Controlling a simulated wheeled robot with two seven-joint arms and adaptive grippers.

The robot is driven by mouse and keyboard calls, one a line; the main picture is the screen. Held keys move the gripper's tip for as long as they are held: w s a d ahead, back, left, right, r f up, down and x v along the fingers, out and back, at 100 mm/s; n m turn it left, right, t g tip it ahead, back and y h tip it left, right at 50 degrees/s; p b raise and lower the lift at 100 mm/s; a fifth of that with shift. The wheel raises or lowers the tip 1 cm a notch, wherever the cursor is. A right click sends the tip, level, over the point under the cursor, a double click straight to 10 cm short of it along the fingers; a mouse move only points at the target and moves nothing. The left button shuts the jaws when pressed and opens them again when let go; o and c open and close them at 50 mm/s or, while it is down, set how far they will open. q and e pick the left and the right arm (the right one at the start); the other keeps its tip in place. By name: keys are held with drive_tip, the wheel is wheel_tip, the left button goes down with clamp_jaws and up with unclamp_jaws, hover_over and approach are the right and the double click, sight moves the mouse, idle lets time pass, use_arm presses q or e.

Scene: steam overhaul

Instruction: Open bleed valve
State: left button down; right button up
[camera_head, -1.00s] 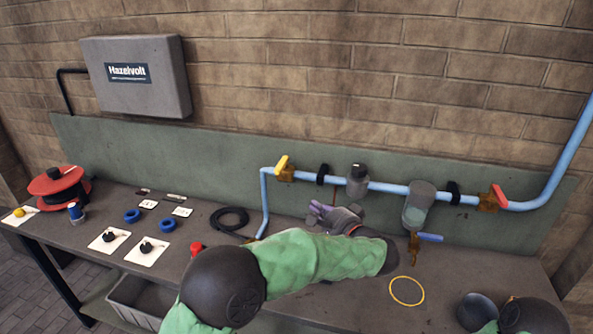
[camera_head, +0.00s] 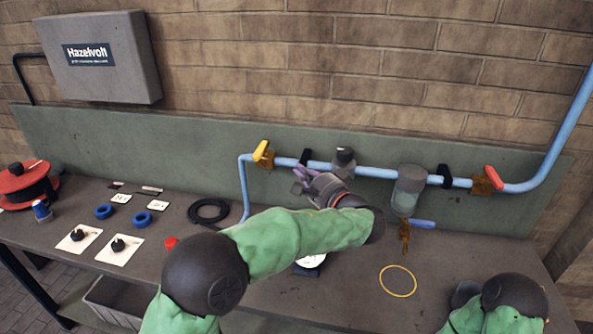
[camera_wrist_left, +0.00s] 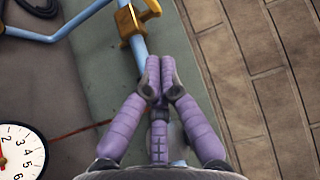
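A blue pipe (camera_head: 375,172) runs along the green back panel. It carries a yellow-handled valve (camera_head: 262,152) at its left, also in the left wrist view (camera_wrist_left: 137,20), and a red-handled valve (camera_head: 490,180) at its right. A brass cock with a blue lever (camera_head: 421,223) hangs under a clear bowl (camera_head: 408,192). I cannot tell which one is the bleed valve. My left gripper (camera_head: 300,180) is just in front of the pipe, right of the yellow handle. In the left wrist view its purple fingertips (camera_wrist_left: 159,78) are together, with nothing visible between them. My right gripper is out of view.
A white dial gauge (camera_wrist_left: 18,152) lies below the pipe, partly behind my left arm in the head view (camera_head: 312,261). A black hose coil (camera_head: 208,211), blue rings (camera_head: 121,198) and a red reel (camera_head: 25,185) are at left. Bench around the yellow ring (camera_head: 398,281) is clear.

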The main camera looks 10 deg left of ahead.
sight(264, 150)
use_arm(q)
drive_tip(key=shift+w+a+b, duration=0.4)
drive_tip(key=shift+w+a, duration=0.55)
drive_tip(key=shift+a, duration=0.65)
drive_tip(key=shift+w+a+b, duration=0.45)
drive_tip(key=shift+w+a, duration=0.55)
drive_tip(key=shift+a, duration=0.55)
drive_tip(key=shift+w+a+b, duration=0.4)
drive_tip(key=shift+w+a, duration=0.55)
drive_tip(key=shift+a, duration=0.65)
